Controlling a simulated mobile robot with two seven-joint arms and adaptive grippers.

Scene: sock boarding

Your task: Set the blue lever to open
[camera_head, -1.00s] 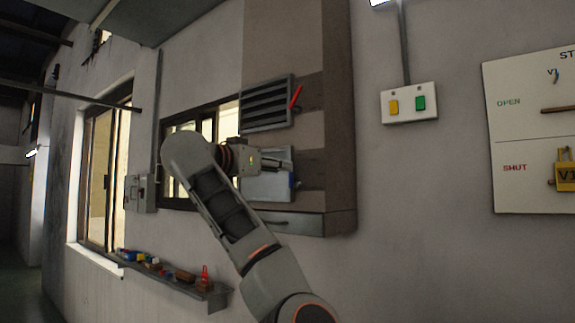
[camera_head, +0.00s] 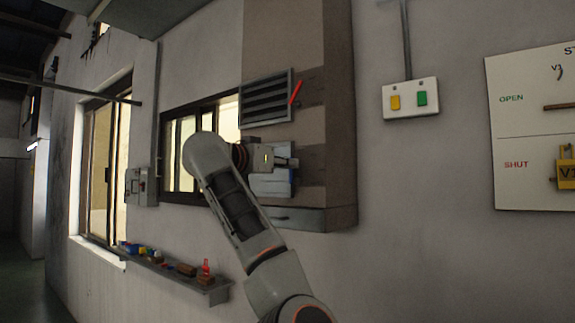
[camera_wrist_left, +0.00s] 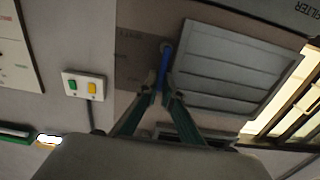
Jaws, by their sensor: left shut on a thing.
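The blue lever (camera_wrist_left: 164,66) shows in the left wrist view, running from a round pivot beside a slatted grey vent (camera_wrist_left: 225,68). My left gripper (camera_wrist_left: 160,88) is shut on the lever's free end, with one finger on each side. In the head view, my left gripper (camera_head: 291,162) is in front of the lower vent panel (camera_head: 272,185) on the brown cabinet, and it hides the blue lever. My right gripper is not in view.
A red lever (camera_head: 296,92) sits beside the upper vent (camera_head: 265,101). A switch plate (camera_head: 409,99) and a board marked OPEN and SHUT (camera_head: 520,140) are on the wall to the right. A shelf (camera_head: 213,294) with small items is at lower left.

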